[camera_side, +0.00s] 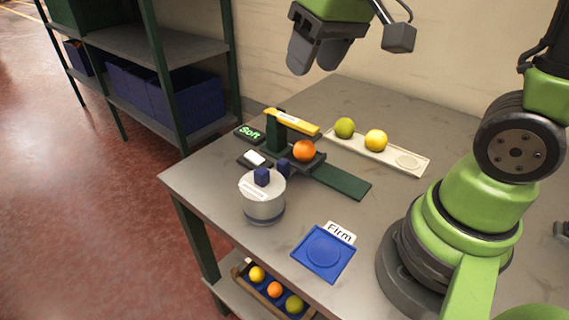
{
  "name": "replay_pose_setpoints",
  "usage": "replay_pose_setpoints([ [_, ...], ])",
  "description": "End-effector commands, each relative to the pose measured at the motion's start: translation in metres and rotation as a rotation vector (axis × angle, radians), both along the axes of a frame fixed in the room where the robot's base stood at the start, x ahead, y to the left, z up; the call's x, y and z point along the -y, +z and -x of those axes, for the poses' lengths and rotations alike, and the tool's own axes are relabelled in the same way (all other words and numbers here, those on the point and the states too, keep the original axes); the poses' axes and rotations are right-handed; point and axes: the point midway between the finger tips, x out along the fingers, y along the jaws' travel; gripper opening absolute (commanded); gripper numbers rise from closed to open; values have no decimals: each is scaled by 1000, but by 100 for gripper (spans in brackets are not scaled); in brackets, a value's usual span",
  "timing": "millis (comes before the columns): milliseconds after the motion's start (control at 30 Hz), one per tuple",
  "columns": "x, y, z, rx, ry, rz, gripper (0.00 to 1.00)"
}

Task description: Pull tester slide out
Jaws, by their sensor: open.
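The tester (276,133) stands at the left part of the table, with a yellow bar on top and a lit "Soft" sign (249,133) beside it. An orange (304,151) sits on its dark slide, at the front right of the tester's post. A flat green strip (341,181) runs from there toward the lower right. A small dark blue block near the orange may be the slide's handle; I cannot tell. My gripper (299,65) hangs above and behind the tester, open and empty, apart from everything.
A white tray (413,163) holds a green and a yellow fruit. A round white container (262,207) with a blue knob stands in front of the tester. A blue "Firm" pad (323,253) lies near the front edge. Several fruits sit in a crate (246,283) below. Table between tester and tray is clear.

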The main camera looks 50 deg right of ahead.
Motion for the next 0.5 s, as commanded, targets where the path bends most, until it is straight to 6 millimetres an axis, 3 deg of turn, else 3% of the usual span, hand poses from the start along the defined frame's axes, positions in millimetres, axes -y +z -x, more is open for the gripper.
replay_pose_setpoints([
  [200, 15, -67, -52, -174, 95, 65, 49],
  [400, 25, -127, -74, -287, 171, 99, 49],
  [500, 28, -145, -78, -316, 194, 106, 49],
])
